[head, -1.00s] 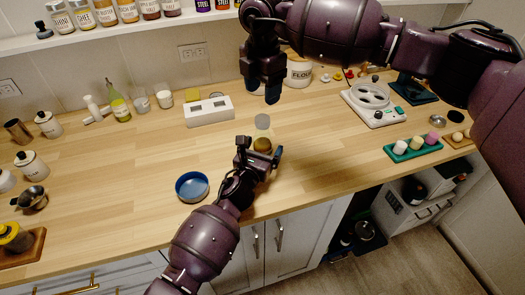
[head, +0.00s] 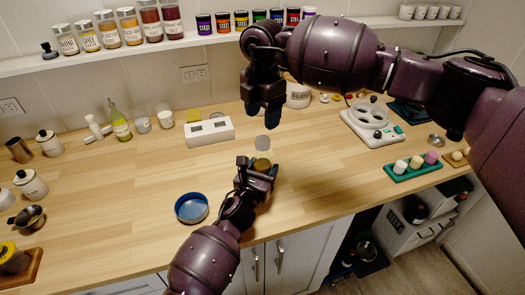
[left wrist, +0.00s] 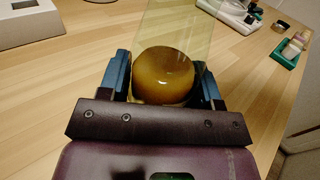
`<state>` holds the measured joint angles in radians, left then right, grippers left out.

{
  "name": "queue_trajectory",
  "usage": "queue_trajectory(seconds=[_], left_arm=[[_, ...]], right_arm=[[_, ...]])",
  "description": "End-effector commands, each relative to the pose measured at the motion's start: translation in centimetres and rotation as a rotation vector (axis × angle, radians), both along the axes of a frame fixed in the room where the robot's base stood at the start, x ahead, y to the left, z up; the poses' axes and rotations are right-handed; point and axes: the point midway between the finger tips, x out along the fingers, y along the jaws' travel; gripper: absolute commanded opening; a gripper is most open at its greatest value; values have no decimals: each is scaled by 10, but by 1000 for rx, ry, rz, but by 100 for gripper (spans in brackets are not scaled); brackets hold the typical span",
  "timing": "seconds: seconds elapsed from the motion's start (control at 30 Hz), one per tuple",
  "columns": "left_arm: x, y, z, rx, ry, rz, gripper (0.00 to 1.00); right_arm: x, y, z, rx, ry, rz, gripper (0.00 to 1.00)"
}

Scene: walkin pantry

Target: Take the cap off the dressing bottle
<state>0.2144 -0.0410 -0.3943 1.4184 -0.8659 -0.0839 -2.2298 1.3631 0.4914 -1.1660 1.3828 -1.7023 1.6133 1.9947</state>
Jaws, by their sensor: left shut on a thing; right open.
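The dressing bottle (head: 262,162) stands near the front of the wooden counter, with amber dressing in its clear body. My left gripper (head: 258,174) is shut on the bottle's lower body. In the left wrist view, its blue-padded fingers flank the amber dressing (left wrist: 164,78), and the cap is out of that frame. My right gripper (head: 264,118) is open and points down, just above the cap in the picture and apart from it. The bottle's lower front is partly hidden by my left gripper.
A blue bowl (head: 191,208) sits left of my left gripper. Behind are a white device (head: 209,132) and an oil bottle (head: 119,122). A white appliance (head: 371,124) and a green tray (head: 413,167) stand right. Bare counter lies around the held bottle.

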Motion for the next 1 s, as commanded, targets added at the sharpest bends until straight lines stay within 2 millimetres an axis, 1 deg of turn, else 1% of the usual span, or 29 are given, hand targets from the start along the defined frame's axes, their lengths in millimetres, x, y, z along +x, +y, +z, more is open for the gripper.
queue_trajectory(seconds=[0.03, 0.13, 0.4, 0.6, 0.7, 0.87, 1.0], left_arm=[[0, 0, 0, 0, 0, 0, 0], [0, 0, 0, 0, 0, 0, 0], [0, 0, 0, 0, 0, 0, 0], [0, 0, 0, 0, 0, 0, 0], [0, 0, 0, 0, 0, 0, 0], [0, 0, 0, 0, 0, 0, 0], [0, 0, 0, 0, 0, 0, 0]], right_arm=[[-4, 4, -5, 16, 15, 1, 60], [-6, 11, -9, 52, 29, -47, 60], [-2, 9, 1, 37, 16, -433, 60], [2, 2, 6, 6, -6, -662, 60], [3, 0, 7, -6, -11, -732, 60], [2, -1, 5, -11, -12, -782, 60], [2, 0, -6, -11, -10, -788, 60]])
